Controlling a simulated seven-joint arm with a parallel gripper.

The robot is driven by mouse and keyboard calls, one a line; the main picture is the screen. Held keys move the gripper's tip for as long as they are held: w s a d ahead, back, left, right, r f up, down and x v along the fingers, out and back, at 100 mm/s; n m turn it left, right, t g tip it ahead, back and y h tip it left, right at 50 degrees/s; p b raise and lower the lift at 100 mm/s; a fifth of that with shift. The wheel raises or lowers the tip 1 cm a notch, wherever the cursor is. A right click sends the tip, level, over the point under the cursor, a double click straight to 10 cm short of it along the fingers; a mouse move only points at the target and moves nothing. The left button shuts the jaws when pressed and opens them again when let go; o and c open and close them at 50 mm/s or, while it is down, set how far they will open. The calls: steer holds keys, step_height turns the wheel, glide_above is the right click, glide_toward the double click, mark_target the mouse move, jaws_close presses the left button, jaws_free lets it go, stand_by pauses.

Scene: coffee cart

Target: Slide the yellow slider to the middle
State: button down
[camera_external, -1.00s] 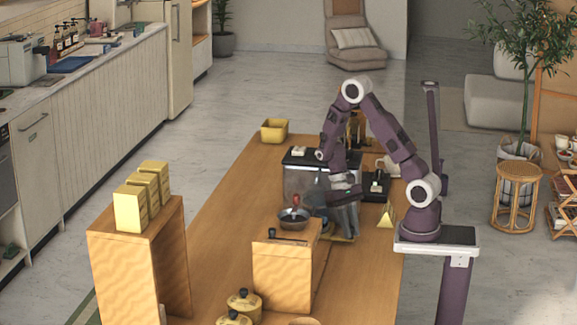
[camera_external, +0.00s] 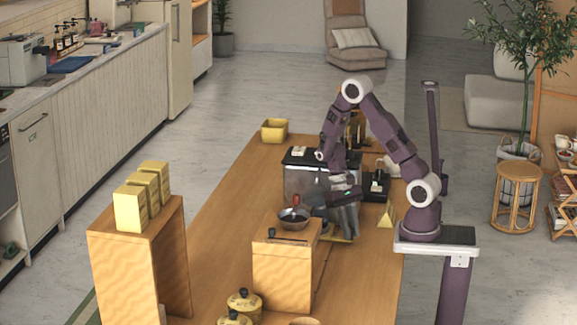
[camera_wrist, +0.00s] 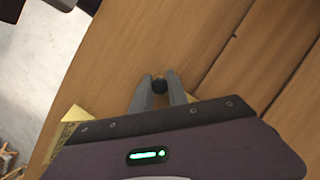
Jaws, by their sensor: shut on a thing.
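In the external view my gripper (camera_external: 347,235) points down at the table behind the wooden box. A yellow piece (camera_wrist: 70,128) shows at the left of my gripper in the wrist view, partly covered by the gripper body. A small yellow strip (camera_wrist: 191,98) shows at the right of the fingers. I cannot tell which of these is the yellow slider, or whether the knob belongs to it.
The wooden box (camera_external: 280,275) with a pan (camera_external: 294,218) on top stands in front of my gripper. A glass-sided machine (camera_external: 303,182) is behind it. A yellow wedge (camera_external: 386,217) stands to the right. Yellow pots (camera_external: 245,302) are at the front.

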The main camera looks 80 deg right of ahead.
steer(key=a, duration=1.7)
steer(key=shift+a, duration=0.3)
steer(key=c, duration=1.3)
jaws_free()
steer(key=v, duration=0.7)
